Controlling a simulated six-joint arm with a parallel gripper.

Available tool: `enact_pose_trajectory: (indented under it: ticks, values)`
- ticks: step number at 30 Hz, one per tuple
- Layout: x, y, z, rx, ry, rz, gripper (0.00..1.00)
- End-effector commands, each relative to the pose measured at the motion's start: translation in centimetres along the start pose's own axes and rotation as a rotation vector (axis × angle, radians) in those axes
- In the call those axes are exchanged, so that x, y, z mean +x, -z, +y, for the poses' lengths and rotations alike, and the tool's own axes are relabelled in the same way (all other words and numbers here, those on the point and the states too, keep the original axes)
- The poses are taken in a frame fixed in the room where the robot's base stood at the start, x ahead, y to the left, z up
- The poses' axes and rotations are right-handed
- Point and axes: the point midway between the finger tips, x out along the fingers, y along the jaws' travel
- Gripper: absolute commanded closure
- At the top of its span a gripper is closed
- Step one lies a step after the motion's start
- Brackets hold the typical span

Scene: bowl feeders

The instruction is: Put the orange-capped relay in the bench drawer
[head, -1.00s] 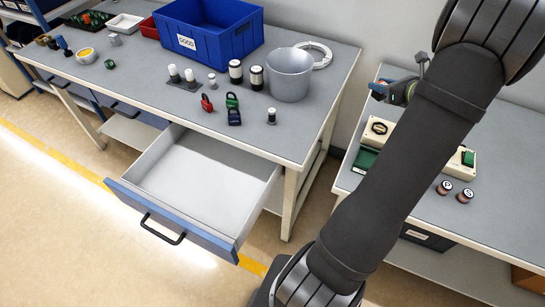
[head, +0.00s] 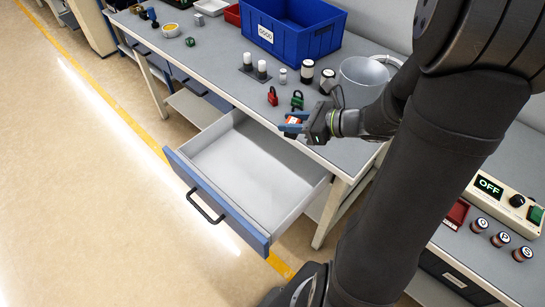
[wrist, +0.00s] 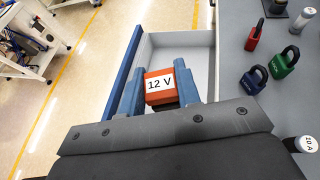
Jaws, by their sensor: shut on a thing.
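My gripper (head: 290,125) is shut on the orange-capped relay (wrist: 159,86), whose cap has a white label reading "12 V". The relay's orange cap also shows small between the blue fingers in the head view (head: 293,120). The fingers (wrist: 159,92) sit on both sides of the relay in the wrist view, and its lower part is mostly hidden. The bench drawer (head: 250,170) is pulled open, with a blue front, a black handle and a bare pale inside. In the head view my gripper is near the bench's front edge, by the drawer's back right. The drawer (wrist: 190,45) lies behind the relay in the wrist view.
On the bench (head: 225,65) near my gripper stand a red padlock (head: 272,96), a green padlock (head: 297,100), white-topped cylinders and a grey bucket (head: 360,78). A blue padlock (wrist: 254,79) shows in the wrist view. A blue bin (head: 305,38) marked "GOOD" stands farther back.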

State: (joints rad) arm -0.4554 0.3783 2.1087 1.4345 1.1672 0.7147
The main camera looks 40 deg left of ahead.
Motion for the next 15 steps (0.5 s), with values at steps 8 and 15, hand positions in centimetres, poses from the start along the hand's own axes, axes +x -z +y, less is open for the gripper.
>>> enact_pose_trajectory:
  ticks: [8, 15]
  values:
    - [2.4, -0.1, 4.1, -0.032, -0.089, -0.005, 0.93]
    - [3.6, 3.1, 3.9, -0.029, -0.087, -0.004, 0.93]
